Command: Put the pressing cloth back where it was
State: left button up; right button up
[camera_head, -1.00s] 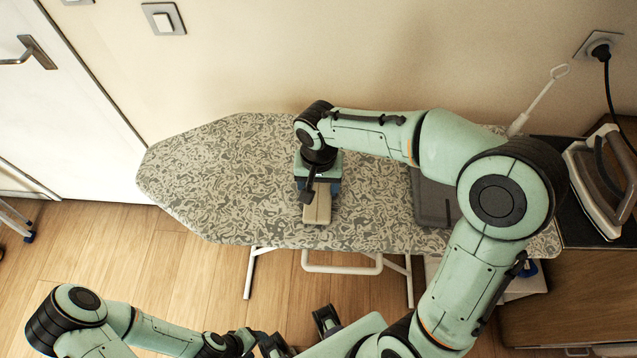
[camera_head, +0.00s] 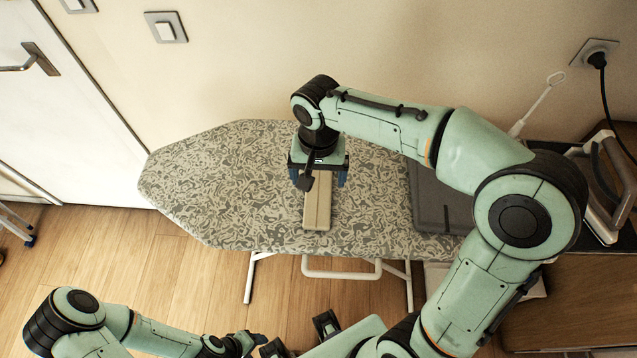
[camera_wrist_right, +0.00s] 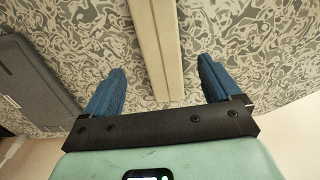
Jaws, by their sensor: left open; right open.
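The pressing cloth, which I take to be the beige folded strip (camera_head: 317,207), lies flat on the patterned ironing board (camera_head: 215,180). It also shows in the right wrist view (camera_wrist_right: 158,45), running between the blue fingers. My right gripper (camera_head: 319,178) is open and empty above the cloth's far end, with one finger to each side of it. The gripper hides that end in the head view. My left gripper (camera_head: 268,347) is at the bottom edge, low in front of the board and away from the cloth; its fingers are mostly cut off.
A dark grey flat pad (camera_head: 438,205) lies on the board right of the cloth. An iron (camera_head: 600,185) stands on a dark surface at the far right, its cord (camera_head: 607,100) running to a wall socket. The board's left half is clear. The wall stands close behind.

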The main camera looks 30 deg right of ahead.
notch_tip(320, 180, up, 5)
jog(key=shift+f, duration=0.1)
dwell(0.7)
